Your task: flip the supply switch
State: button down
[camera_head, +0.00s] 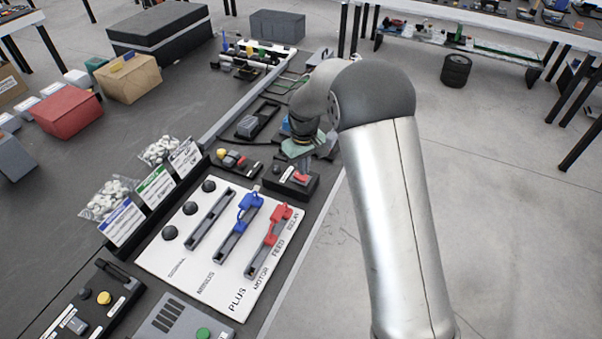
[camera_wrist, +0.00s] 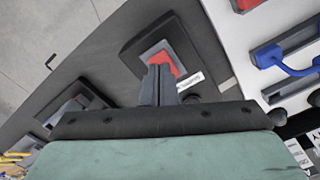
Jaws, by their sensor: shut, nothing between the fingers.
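A black switch box with a red rocker switch (camera_head: 300,178) sits at the right edge of the bench, just beyond the white panel. I take it for the supply switch; its small label is unreadable. In the wrist view the red rocker (camera_wrist: 170,55) shows in a grey frame, partly hidden behind my fingers. My gripper (camera_wrist: 158,68) is shut and empty, with its fingertips over the rocker. Whether they touch it I cannot tell. In the head view my gripper (camera_head: 303,166) comes down over the box from above.
The white panel (camera_head: 170,270) carries slots with blue (camera_head: 247,208) and red (camera_head: 279,220) plug handles, close to the box. Open floor (camera_head: 500,230) lies to the right of the bench.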

aim_at(305, 178)
jog(key=shift+r+p, duration=1.4)
jog(key=shift+r, duration=1.4)
jog(key=s+d+r+m, duration=0.4)
jog(key=s+d+r, duration=0.7)
jog(key=s, duration=0.4)
jog(key=s+d+m, duration=0.1)
jog(key=s+d, duration=0.2)
jog(key=s, duration=0.6)
jog(key=s+d+m, duration=0.2)
jog(key=s, duration=0.7)
jog(key=shift+d+m+t, duration=0.3)
jog(key=shift+d, duration=0.1)
